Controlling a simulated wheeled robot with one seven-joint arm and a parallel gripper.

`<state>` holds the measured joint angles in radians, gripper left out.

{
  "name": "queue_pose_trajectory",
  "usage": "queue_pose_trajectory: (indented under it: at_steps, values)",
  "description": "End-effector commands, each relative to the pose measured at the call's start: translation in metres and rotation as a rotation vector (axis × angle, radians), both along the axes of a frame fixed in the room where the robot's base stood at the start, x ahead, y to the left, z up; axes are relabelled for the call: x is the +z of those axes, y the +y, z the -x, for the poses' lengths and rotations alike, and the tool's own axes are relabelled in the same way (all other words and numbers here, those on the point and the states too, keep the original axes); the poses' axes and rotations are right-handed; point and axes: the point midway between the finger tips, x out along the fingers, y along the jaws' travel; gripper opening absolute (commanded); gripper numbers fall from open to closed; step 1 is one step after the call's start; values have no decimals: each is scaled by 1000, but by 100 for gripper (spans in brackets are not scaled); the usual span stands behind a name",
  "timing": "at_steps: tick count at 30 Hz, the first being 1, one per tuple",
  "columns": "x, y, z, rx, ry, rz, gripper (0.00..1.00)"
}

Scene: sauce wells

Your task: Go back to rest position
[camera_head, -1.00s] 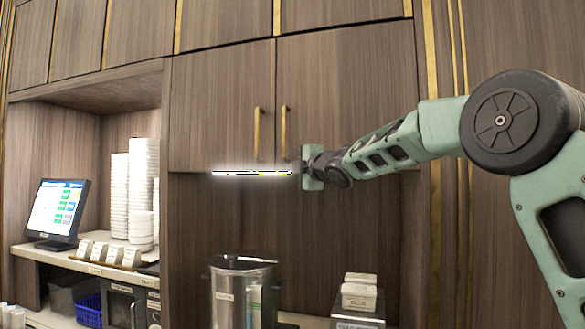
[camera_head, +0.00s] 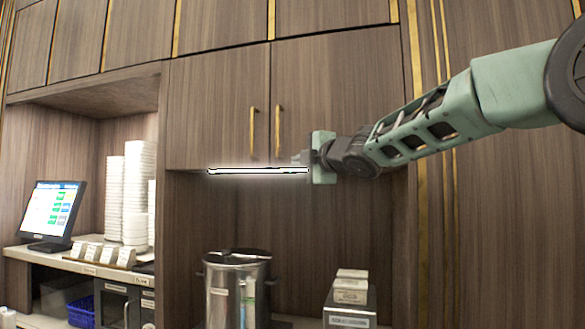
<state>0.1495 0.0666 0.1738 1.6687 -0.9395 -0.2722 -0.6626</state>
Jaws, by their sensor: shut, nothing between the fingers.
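My gripper (camera_head: 301,158) shows in the head view, at the end of my green and black arm, which reaches in from the right. It points left and is in front of the wooden cabinet doors (camera_head: 215,115), near their lower edge. Its fingers are small and dark here, and nothing shows held between them. A bright light strip (camera_head: 255,170) runs along the cabinet's lower edge and ends beside my gripper in the picture. I cannot tell how far my gripper is from the doors.
Below stand a steel urn (camera_head: 237,290) and a dispenser box (camera_head: 350,300). At left are a touch screen (camera_head: 50,212), stacked white cups (camera_head: 138,190), a row of small holders (camera_head: 98,252) and a blue basket (camera_head: 82,311). Two brass door handles (camera_head: 253,130) stick out near my gripper.

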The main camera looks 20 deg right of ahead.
Motion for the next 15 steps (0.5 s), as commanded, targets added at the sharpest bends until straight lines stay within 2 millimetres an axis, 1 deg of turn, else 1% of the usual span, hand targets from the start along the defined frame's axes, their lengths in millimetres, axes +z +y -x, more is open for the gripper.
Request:
queue_pose_trajectory:
  at_steps: [3, 8, 11, 14, 15]
  values:
    - [-1, -1, 5, -1, 1, -1, 0]
    - [0, -1, 5, 0, 1, -1, 0]
    - [-25, 14, 10, -3, 67, -64, 0]
    - [-71, 39, 22, -21, 204, -181, 0]
    - [-94, 51, 30, -33, 273, -235, 0]
